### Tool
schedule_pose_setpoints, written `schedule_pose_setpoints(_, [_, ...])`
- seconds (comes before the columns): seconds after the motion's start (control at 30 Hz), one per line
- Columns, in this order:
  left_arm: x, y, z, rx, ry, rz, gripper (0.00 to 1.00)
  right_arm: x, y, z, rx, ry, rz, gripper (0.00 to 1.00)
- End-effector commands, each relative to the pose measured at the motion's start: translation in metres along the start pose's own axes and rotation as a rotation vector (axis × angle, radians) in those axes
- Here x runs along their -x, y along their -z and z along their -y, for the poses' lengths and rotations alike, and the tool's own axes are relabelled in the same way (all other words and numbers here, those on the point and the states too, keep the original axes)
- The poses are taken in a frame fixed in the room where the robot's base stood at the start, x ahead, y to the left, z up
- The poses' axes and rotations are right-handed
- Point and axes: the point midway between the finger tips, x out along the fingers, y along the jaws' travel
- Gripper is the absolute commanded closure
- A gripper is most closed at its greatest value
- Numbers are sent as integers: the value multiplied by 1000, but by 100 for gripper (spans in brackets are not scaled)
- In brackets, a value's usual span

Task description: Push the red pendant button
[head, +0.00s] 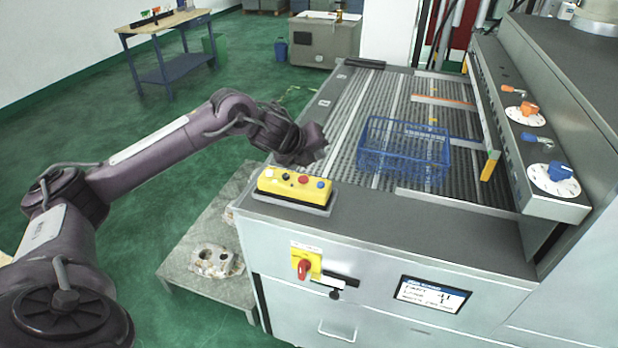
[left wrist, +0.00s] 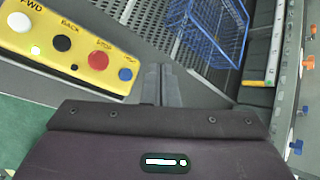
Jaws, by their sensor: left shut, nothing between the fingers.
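The yellow pendant box (head: 292,187) lies on the front left corner of the grey machine, with a row of buttons on top. The red button (head: 303,180) is between the black button and the blue button. In the left wrist view the red button (left wrist: 98,60) sits by a label that reads like STOP. My left gripper (head: 320,149) is shut and empty, above and behind the box, near the machine's left edge. In the left wrist view its closed fingertips (left wrist: 160,70) are right of the blue button (left wrist: 125,74), apart from the red one. My right gripper is not in view.
A blue wire basket (head: 403,150) stands on the slatted conveyor right of my gripper. A red rotary switch (head: 304,268) and a screen (head: 432,294) are on the machine's front. A casting (head: 216,261) lies on a low platform at left. Dials line the right panel.

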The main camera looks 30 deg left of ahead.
Motion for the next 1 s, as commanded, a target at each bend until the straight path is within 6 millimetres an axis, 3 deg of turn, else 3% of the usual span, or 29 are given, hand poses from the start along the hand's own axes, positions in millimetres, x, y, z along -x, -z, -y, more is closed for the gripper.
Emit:
schedule_pose_setpoints(0.03, [10, -16, -5, -23, -14, 11, 100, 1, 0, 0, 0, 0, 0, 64])
schedule_pose_setpoints(0.1, [19, -28, -10, -45, -29, 13, 100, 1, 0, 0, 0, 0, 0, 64])
schedule_pose_setpoints(0.23, [28, -40, -16, -67, -44, 14, 100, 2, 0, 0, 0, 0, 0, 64])
schedule_pose_setpoints(0.7, [28, -41, -18, -69, -46, 13, 100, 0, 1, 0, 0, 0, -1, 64])
schedule_pose_setpoints(1.0, [11, -28, -34, -69, -47, 12, 100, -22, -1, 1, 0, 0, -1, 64])
